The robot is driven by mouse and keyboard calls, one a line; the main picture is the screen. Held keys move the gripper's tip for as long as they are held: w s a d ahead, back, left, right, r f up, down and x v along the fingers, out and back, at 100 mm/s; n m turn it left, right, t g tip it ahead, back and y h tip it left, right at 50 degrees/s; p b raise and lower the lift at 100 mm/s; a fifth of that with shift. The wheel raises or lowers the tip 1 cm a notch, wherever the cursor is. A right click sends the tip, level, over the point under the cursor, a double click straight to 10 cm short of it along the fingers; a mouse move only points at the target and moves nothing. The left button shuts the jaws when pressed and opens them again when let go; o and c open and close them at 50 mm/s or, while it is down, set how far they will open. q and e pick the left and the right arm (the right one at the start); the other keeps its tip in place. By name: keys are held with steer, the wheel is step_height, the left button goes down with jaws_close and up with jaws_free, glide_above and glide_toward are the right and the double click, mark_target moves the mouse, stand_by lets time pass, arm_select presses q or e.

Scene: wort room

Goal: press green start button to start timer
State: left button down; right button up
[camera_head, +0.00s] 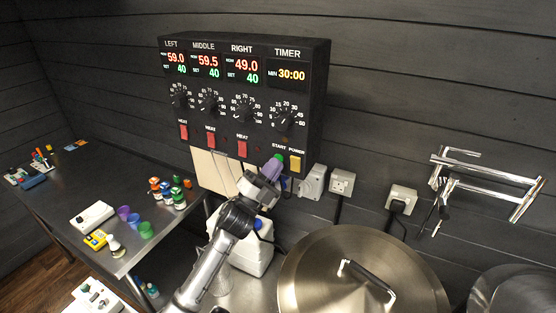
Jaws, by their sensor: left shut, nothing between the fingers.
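The black control box (250,85) hangs on the wall. Its timer display (291,74) reads 30:00 in orange. My right gripper is not in view.
Red heat switches (211,138) sit left of the start button. Wall sockets (341,182) are to its right. A large steel lid (362,275) lies below right. A steel table (100,180) with cups and small bottles stands left.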

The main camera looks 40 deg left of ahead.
arm_select(q)
steer(key=shift+w, duration=0.25)
stand_by(0.4)
steer(key=shift+s, duration=0.15)
steer(key=shift+s+d, duration=0.1)
steer(key=shift+s, duration=0.5)
steer(key=shift+s+d+p, duration=0.25)
steer(key=shift+s+p, duration=0.15)
steer(key=shift+s, duration=0.85)
steer(key=shift+s+d+p, duration=0.2)
steer(key=shift+s+p, duration=0.2)
steer(key=shift+s, duration=0.85)
